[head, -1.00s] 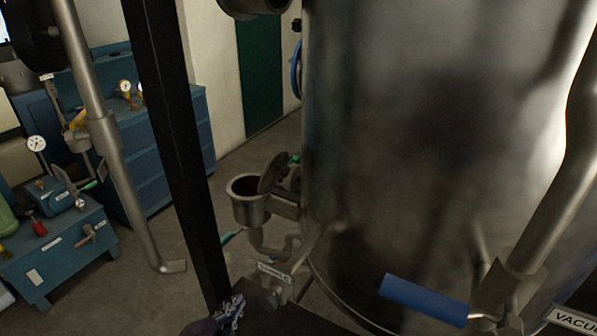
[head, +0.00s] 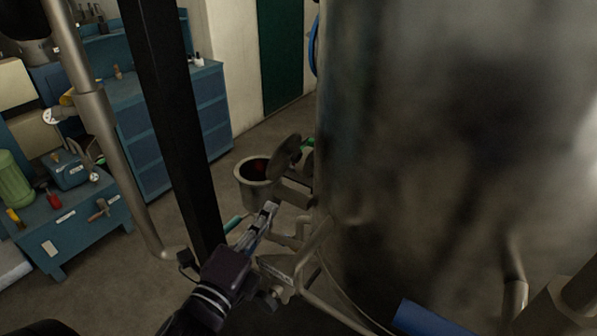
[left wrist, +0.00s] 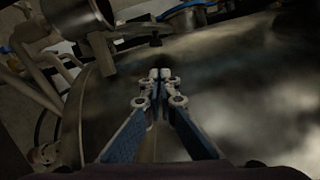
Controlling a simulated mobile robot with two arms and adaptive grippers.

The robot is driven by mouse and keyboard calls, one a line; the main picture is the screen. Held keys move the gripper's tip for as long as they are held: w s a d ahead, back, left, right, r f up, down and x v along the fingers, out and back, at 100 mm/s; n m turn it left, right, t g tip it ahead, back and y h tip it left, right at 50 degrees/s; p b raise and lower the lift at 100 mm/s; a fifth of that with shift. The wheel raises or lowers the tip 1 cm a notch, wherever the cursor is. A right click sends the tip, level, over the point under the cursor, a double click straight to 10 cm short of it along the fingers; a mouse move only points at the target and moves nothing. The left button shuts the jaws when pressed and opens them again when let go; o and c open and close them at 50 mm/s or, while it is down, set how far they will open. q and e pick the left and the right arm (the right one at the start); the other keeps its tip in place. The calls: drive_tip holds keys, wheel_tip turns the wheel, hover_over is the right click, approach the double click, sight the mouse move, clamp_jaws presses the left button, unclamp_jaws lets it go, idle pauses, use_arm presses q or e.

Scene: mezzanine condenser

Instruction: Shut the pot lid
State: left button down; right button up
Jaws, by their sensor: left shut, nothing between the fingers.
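The pot (head: 256,188) is a small grey metal cup with a dark reddish inside, fixed at the lower left of the large steel tank. Its round lid (head: 285,153) stands open, tilted up at the pot's right rim. My left gripper (head: 271,207) is shut and empty, just below and to the right of the pot, hiding part of its lower side. In the left wrist view the closed fingertips (left wrist: 160,75) point at the tank side, and a metal cup that looks like the pot (left wrist: 75,18) is at upper left. My right gripper is not in view.
The large steel tank (head: 430,150) fills the right side. A black post (head: 170,120) and a grey pipe (head: 100,120) stand left of the pot. Pipework (head: 300,265) runs below it. Blue cabinets (head: 165,125) and a blue bench (head: 75,230) are farther left.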

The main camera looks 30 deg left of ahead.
sight(293, 158)
use_arm(q)
drive_tip(key=w+a+p, duration=0.1)
drive_tip(key=w+p, duration=0.1)
drive_tip(key=w, duration=1.3)
drive_tip(key=shift+w+r, duration=0.35)
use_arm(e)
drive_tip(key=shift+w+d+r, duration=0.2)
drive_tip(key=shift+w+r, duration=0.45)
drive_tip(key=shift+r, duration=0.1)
use_arm(q)
drive_tip(key=shift+w+a+r+p, duration=0.15)
drive_tip(key=shift+a+r+p, duration=0.75)
drive_tip(key=shift+p, duration=0.25)
drive_tip(key=shift+a+r, duration=0.1)
drive_tip(key=shift+a, duration=0.35)
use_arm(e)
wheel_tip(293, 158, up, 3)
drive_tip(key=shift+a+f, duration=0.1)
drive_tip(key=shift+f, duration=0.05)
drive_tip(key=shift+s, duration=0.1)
